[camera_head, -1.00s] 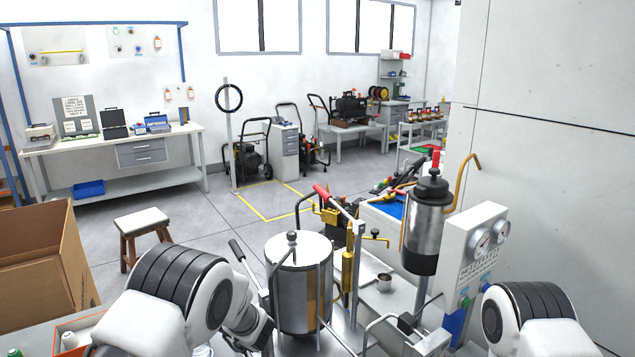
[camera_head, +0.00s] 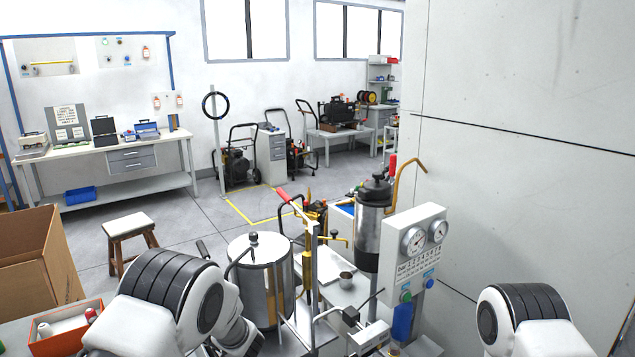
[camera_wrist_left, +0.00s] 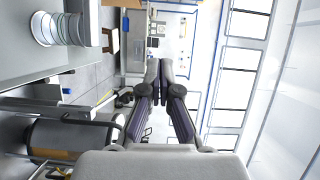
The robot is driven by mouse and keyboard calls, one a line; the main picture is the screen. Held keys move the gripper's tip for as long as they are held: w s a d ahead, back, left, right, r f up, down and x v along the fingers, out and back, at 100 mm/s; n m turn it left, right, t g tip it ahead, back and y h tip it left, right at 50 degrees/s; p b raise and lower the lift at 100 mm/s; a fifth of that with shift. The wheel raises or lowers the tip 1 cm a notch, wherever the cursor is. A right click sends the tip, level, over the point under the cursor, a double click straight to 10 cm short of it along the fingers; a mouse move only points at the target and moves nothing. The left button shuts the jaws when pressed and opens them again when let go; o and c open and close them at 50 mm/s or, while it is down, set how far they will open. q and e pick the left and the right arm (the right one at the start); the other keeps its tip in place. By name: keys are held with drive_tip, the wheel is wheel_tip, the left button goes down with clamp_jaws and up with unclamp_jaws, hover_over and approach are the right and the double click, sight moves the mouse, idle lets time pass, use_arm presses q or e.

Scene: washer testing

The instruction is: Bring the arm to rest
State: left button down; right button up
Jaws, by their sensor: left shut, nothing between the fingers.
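My left arm (camera_head: 172,290) comes in at the lower left of the head view, its wrist low beside the steel tank. In the left wrist view the left gripper (camera_wrist_left: 161,72) has its two dark fingers together, with nothing between them. My right arm (camera_head: 525,318) shows at the lower right of the head view. Its gripper is out of view.
The lidded steel tank (camera_head: 262,285) stands close to my left wrist. A gauge panel (camera_head: 416,240) and dark-topped cylinder (camera_head: 370,228) stand between my arms. An open cardboard box (camera_head: 35,258) and orange bin (camera_head: 68,325) are left. A wall rises right.

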use_arm(q)
wheel_tip(320, 180, down, 11)
drive_tip(key=s+a+t+h, duration=0.1)
drive_tip(key=s+a+h, duration=0.1)
drive_tip(key=a+h, duration=0.15)
drive_tip(key=s+d+f+n+g+h, duration=0.1)
drive_tip(key=s+d+f+g+h, duration=0.2)
drive_tip(key=s+f+h, duration=0.75)
drive_tip(key=s+d+f+n+g+b, duration=0.1)
drive_tip(key=s+d+f+n+g, duration=0.1)
drive_tip(key=s, duration=0.8)
drive_tip(key=s+d+f+n+g+h, duration=0.1)
drive_tip(key=s+d+f+g, duration=0.15)
drive_tip(key=s, duration=0.75)
drive_tip(key=s+d+f+n+g+b, duration=0.1)
drive_tip(key=s+d+f+n+g, duration=0.15)
drive_tip(key=s, duration=0.85)
wheel_tip(320, 180, down, 8)
drive_tip(key=w+a+b, duration=0.1)
drive_tip(key=b, duration=0.7)
drive_tip(key=shift+f, duration=0.2)
use_arm(e)
wheel_tip(320, 180, down, 10)
drive_tip(key=shift+w+a+r, duration=0.15)
drive_tip(key=shift+a, duration=0.3)
